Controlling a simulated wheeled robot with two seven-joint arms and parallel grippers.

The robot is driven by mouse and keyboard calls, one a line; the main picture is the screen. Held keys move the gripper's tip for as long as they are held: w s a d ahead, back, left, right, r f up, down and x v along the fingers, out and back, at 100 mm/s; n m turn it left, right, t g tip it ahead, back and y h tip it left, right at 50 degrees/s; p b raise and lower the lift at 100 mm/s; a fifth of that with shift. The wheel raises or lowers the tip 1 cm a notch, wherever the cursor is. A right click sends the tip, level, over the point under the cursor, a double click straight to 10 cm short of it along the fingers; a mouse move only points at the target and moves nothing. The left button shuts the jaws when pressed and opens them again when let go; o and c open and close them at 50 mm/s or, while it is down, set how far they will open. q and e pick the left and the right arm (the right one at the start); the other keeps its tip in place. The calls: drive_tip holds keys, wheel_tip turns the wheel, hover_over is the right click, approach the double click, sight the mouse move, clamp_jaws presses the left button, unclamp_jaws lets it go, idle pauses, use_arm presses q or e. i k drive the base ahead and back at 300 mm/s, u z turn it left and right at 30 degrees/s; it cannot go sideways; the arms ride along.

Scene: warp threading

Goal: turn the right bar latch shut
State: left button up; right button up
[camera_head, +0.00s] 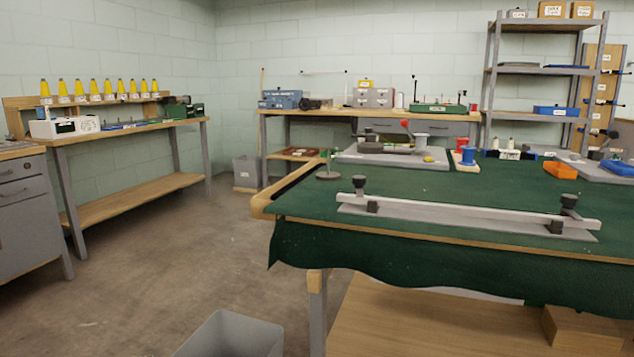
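A long pale bar (460,209) lies across a thin grey plate (400,220) near the front edge of the green-covered table. The right bar latch (568,203) is a dark knob standing near the bar's right end, with a dark block (555,227) in front of it. A similar left latch (358,185) stands near the bar's left end, with its own dark block (372,207). Whether either latch is turned shut cannot be told at this size. Neither of my grippers shows in the head view.
Behind the bar, the green tabletop (450,185) is mostly clear. A grey board with a red-knobbed device (398,147), a blue-based red spool (467,157) and an orange bin (560,170) stand farther back. A grey bin (232,335) stands on the floor.

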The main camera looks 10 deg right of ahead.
sight(359, 181)
drive_tip(key=u, duration=0.2)
drive_tip(key=i, duration=0.85)
drive_tip(key=z, duration=0.2)
